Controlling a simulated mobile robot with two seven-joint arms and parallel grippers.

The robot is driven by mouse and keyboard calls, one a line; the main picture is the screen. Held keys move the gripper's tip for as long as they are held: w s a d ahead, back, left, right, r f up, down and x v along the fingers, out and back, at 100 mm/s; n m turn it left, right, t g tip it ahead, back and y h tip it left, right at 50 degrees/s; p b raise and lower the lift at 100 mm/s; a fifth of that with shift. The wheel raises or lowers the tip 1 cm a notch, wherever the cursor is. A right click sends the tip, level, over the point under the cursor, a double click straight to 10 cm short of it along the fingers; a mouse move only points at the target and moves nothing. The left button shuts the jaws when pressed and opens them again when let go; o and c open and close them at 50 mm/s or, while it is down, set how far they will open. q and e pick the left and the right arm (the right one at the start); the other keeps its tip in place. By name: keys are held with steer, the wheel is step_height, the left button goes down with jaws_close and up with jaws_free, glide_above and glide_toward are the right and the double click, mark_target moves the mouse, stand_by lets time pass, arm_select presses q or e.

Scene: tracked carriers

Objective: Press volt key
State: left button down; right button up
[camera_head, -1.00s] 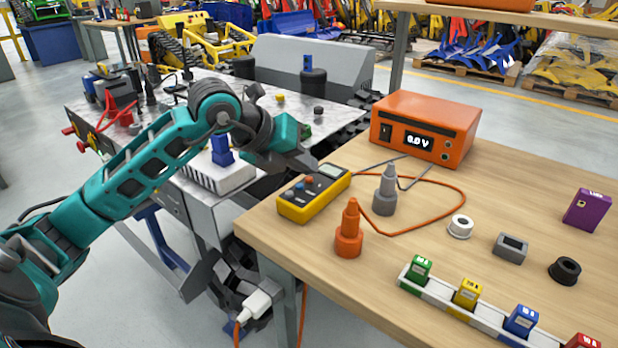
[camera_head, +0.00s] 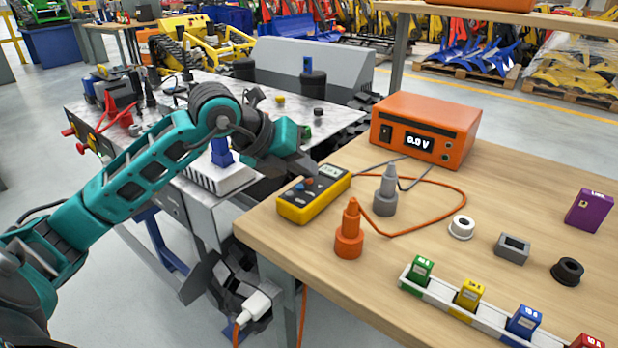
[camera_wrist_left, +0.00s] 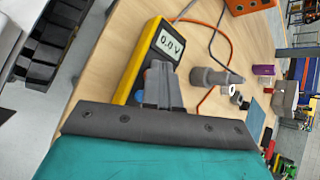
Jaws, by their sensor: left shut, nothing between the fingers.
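A yellow and black multimeter (camera_head: 322,203) lies on the wooden table near its left corner. Its display reads 0.0 V in the left wrist view (camera_wrist_left: 170,45). A blue key (camera_head: 299,187) and an orange-red key (camera_head: 309,181) show on its face; I cannot read any labels. My right gripper is not in view.
An orange supply box (camera_head: 425,127) stands behind, reading 0.0 V. A grey probe (camera_head: 385,195) and an orange probe (camera_head: 349,235) stand upright close to the meter, with cables across the table. A white rack (camera_head: 440,304) holds coloured blocks in front.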

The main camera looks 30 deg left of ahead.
arm_select(q)
steer(key=shift+r+p, duration=0.45)
steer(key=shift+r, duration=0.3)
steer(key=shift+r, duration=0.1)
step_height(320, 180, up, 5)
steer(key=p, duration=0.3)
steer(key=shift+p, duration=0.4)
stand_by(0.9)
